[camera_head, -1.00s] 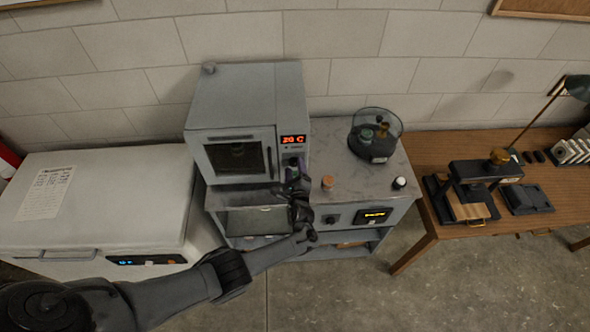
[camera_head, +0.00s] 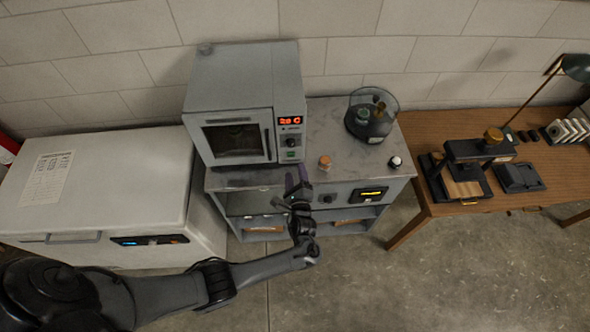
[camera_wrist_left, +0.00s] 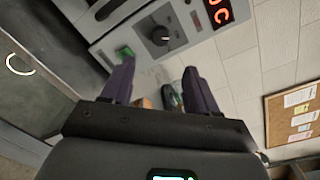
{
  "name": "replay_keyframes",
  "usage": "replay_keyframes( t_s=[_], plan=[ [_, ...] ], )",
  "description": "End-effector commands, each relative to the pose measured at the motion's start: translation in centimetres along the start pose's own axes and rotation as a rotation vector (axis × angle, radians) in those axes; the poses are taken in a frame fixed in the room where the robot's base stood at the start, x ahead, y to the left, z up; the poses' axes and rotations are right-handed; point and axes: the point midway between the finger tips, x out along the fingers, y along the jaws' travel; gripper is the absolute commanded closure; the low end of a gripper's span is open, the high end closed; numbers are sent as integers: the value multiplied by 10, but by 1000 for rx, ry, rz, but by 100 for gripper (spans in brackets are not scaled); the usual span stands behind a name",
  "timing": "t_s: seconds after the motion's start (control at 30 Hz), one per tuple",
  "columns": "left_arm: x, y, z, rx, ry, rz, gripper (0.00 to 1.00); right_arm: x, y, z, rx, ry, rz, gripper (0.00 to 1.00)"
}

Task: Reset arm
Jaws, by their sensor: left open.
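My left gripper (camera_head: 297,179) is in front of the grey cabinet, below the oven's right side, with its jaws open and nothing between them. In the left wrist view its two purple fingers (camera_wrist_left: 157,85) are spread apart, and the oven's control panel lies beyond them. The grey oven (camera_head: 226,92) stands on the cabinet's top with its door closed and a lit red display. Its green button and dark knob (camera_wrist_left: 158,36) show in the left wrist view. My right gripper is not in view.
A white chest (camera_head: 100,185) stands at the left. The cabinet's marble top (camera_head: 335,150) carries a small orange-brown jar, a white-capped jar and a round domed device (camera_head: 371,122). A wooden table (camera_head: 440,125) with a press is at the right. The concrete floor in front is clear.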

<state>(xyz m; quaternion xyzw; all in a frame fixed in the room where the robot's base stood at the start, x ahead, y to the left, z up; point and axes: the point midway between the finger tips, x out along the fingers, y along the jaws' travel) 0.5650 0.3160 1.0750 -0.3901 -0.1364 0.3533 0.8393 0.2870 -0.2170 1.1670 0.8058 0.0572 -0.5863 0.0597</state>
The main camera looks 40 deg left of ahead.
Motion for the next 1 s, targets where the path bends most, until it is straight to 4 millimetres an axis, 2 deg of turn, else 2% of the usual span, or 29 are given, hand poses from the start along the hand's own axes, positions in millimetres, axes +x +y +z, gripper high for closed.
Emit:
replay_keyframes(
  t_s=[0.37, 0.53, 0.67, 0.8, 0.9, 1.0],
  plan=[
    [0, 0, 0, 0, 0, 0, 41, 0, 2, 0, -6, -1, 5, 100],
    [-9, 16, -2, 19, 12, 14, 41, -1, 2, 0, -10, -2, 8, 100],
    [-26, 52, -1, 63, 32, 47, 41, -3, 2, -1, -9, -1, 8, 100],
    [-54, 107, 11, 101, 53, 110, 41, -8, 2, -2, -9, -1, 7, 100],
    [-78, 136, 20, 68, 103, 161, 41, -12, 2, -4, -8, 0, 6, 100],
    [-100, 158, 25, -23, 185, 251, 41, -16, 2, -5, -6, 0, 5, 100]
  ],
)
